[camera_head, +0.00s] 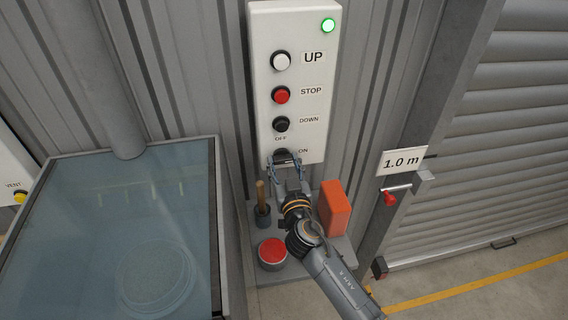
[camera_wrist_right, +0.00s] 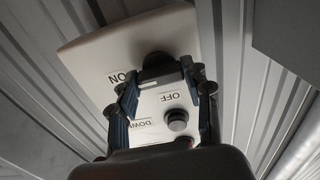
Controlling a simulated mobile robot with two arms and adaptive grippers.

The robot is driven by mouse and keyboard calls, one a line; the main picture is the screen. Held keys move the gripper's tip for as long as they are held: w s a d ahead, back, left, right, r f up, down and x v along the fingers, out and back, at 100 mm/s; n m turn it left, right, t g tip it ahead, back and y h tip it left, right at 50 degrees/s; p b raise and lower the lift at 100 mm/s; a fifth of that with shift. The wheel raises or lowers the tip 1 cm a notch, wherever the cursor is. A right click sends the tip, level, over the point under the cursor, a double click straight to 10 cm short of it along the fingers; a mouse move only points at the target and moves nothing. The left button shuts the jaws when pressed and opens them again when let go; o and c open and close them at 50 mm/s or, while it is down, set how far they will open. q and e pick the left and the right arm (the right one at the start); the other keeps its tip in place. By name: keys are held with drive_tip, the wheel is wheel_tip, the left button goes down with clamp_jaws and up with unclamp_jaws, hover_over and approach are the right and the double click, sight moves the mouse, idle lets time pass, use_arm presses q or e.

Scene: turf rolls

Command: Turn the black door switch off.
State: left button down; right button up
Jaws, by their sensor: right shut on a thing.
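The black door switch (camera_head: 281,153) is a dark knob low on the white control box (camera_head: 262,95), with OFF printed above left of it and ON to its right. My right gripper (camera_head: 287,168) reaches up from below, its two fingers shut on the switch from either side. In the right wrist view the switch (camera_wrist_right: 157,64) shows dark, between the two blue fingers of the gripper (camera_wrist_right: 165,92), near the ON and OFF labels. The fingers partly cover it, and I cannot tell which way it is turned. My left gripper is not in view.
Above the switch are the black DOWN (camera_head: 281,124), red STOP (camera_head: 281,95) and white UP (camera_head: 281,61) buttons and a lit green lamp (camera_head: 328,25). Below stand an orange block (camera_head: 334,207), a red-topped can (camera_head: 272,252) and a wooden-handled tool (camera_head: 261,194). A glass-topped cabinet (camera_head: 75,220) is left.

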drive_tip(key=shift+n, duration=0.3)
drive_tip(key=n+b, duration=0.1)
drive_tip(key=n, duration=0.2)
drive_tip(key=shift+f, duration=0.1)
drive_tip(key=n, duration=0.4)
drive_tip(key=shift+n, duration=0.3)
drive_tip(key=n, duration=0.4)
drive_tip(key=shift+n, duration=0.3)
drive_tip(key=n, duration=0.4)
drive_tip(key=shift+n, duration=0.4)
drive_tip(key=o, duration=1.2)
drive_tip(key=shift+c, duration=0.2)
